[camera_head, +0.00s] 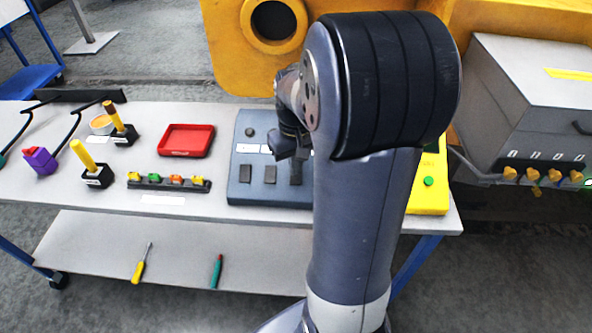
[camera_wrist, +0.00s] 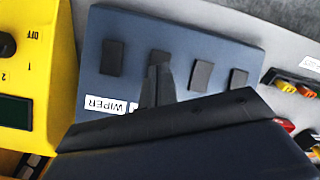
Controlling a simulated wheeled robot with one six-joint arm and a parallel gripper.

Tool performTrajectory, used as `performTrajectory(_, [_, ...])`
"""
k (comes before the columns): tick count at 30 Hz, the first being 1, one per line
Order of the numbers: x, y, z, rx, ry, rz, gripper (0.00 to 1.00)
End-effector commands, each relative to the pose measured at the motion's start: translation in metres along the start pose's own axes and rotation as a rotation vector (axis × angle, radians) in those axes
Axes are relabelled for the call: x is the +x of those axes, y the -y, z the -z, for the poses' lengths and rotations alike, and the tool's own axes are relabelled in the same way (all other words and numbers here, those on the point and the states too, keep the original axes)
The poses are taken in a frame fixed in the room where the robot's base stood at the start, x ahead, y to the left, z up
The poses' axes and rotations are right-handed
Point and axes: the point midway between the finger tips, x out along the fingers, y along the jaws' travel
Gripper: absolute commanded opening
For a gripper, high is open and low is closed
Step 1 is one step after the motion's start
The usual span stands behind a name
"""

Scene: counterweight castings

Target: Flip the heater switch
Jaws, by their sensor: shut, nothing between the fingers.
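The blue-grey switch panel (camera_head: 262,197) lies on the table, partly hidden by my arm. It bears a row of dark rocker switches (camera_head: 245,174). In the wrist view the panel (camera_wrist: 190,38) shows several switches, with one (camera_wrist: 113,57) left of my fingers and two (camera_wrist: 201,76) to their right. A white label reading WIPER (camera_wrist: 103,105) shows beside the fingers; I cannot read a heater label. My gripper (camera_wrist: 158,84) is shut and empty, its tips over or against a switch between these; contact cannot be told. In the head view my gripper (camera_head: 292,152) is above the panel.
A yellow control box (camera_head: 429,181) stands right of the panel, partly behind my arm. To the left are a red tray (camera_head: 186,140), a strip of coloured fuses (camera_head: 169,183) and yellow-handled levers (camera_head: 92,166). A grey cabinet (camera_head: 535,95) stands at right.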

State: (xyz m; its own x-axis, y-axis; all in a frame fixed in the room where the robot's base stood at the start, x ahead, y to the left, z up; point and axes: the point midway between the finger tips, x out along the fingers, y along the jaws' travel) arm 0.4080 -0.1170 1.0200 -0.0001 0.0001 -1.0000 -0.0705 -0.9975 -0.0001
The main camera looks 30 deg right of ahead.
Motion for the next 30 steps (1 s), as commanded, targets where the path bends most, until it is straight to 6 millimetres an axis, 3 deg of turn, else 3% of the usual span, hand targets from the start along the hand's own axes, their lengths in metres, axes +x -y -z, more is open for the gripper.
performTrajectory(16, [-0.048, 0.0, 0.0, 0.0, -0.001, 0.0, 0.0])
performTrajectory(30, [-0.048, 0.0, 0.0, 0.0, 0.0, 0.0, 0.0])
